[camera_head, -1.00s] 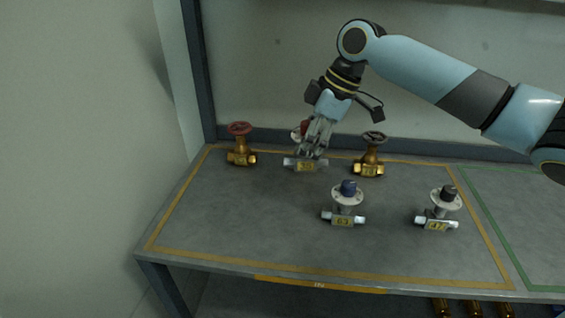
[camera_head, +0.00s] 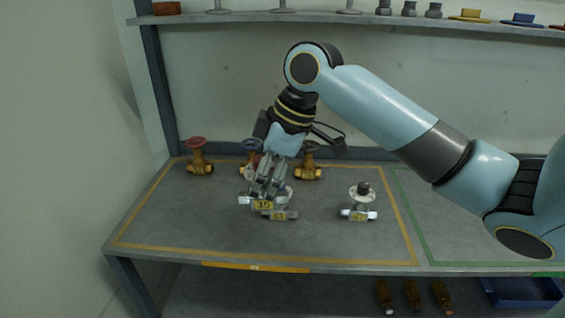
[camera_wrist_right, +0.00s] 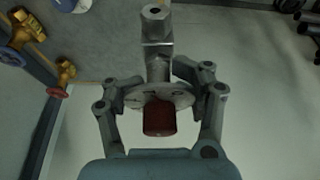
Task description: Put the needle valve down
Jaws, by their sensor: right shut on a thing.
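My right gripper (camera_head: 265,190) is shut on a silver needle valve, and its yellow tag (camera_head: 262,204) shows below the fingers. In the right wrist view the fingers of my right gripper (camera_wrist_right: 160,105) close on either side of this needle valve's round pale flange. Its dark red knob (camera_wrist_right: 160,118) points toward the wrist and its silver body (camera_wrist_right: 157,40) points away. In the head view the held valve overlaps another tagged needle valve (camera_head: 281,215). I cannot tell whether the held valve touches the table. My left gripper is not in view.
The grey table (camera_head: 185,225) has a yellow outlined area. Brass valves with a red wheel (camera_head: 197,143), a blue wheel (camera_head: 250,145) and a dark wheel (camera_head: 311,148) stand along the back. A dark-knobbed needle valve (camera_head: 358,214) stands right. The table's front left is clear.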

